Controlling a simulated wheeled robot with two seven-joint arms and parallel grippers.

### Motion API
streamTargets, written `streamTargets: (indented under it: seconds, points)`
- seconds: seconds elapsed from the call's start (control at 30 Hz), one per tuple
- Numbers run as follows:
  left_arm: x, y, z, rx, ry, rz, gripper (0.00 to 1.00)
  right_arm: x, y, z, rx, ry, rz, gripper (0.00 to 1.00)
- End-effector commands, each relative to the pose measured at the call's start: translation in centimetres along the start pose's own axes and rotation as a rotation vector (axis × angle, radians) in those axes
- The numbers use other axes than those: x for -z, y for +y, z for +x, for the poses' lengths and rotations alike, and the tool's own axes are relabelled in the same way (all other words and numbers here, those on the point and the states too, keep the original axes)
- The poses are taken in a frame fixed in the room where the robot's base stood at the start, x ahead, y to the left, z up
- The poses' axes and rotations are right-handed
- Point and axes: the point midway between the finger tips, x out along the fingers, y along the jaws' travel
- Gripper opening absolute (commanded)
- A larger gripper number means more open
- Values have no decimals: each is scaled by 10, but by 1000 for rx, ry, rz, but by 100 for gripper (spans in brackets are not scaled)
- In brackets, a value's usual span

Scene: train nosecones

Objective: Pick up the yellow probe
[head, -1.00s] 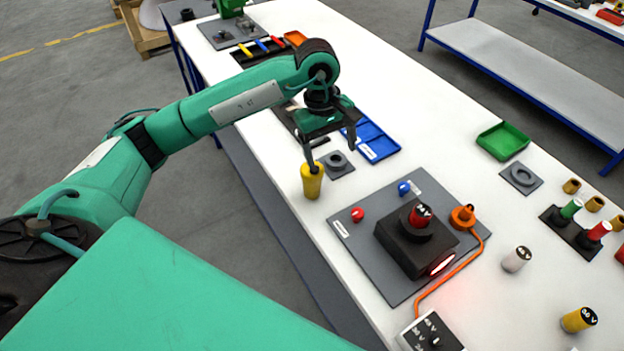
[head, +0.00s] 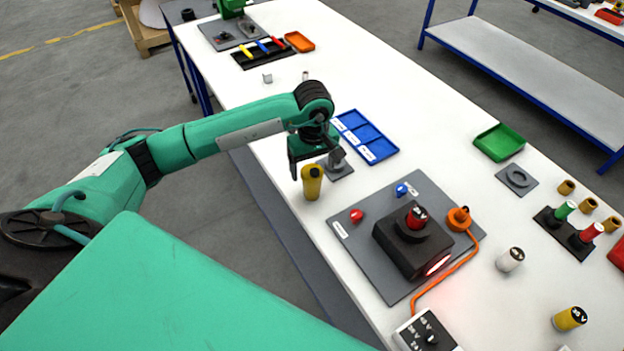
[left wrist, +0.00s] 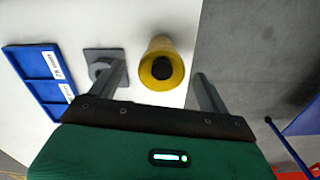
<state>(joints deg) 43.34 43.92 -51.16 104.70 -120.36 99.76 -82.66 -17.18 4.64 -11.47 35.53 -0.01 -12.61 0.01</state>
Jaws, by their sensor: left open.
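The yellow probe (head: 312,188), a yellow cylinder with a black top, stands upright near the front edge of the white table. My left gripper (head: 316,164) points down just above it in the head view and is open and empty. In the left wrist view the yellow probe (left wrist: 160,48) shows from above between the two spread fingertips of my left gripper (left wrist: 158,70). I see no finger touching it. My right gripper is not in view.
A grey ring holder (left wrist: 103,66) sits beside the probe, partly behind a finger. A blue compartment tray (head: 378,150) lies behind it. A grey plate (head: 350,243) with a black block (head: 395,250) is to the right. A black tray (head: 247,60) holds coloured sticks.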

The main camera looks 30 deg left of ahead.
Motion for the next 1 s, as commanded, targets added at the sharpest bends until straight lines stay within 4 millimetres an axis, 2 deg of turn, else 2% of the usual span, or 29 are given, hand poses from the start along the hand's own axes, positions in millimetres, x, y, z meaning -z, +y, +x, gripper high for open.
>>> streamTargets:
  seconds: [0.13, 0.33, 0.63, 0.9, 1.0]
  points:
    - [1, -3, 14, 4, -5, -2, 79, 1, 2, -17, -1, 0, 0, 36]
    - [2, -2, 40, 2, -3, -1, 79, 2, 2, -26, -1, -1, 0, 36]
    - [2, -2, 46, 0, -1, 0, 79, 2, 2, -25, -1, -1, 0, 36]
    - [2, -2, 45, 0, -1, 0, 29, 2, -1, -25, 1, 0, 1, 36]
    - [2, -2, 45, 0, -1, 0, 28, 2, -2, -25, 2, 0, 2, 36]
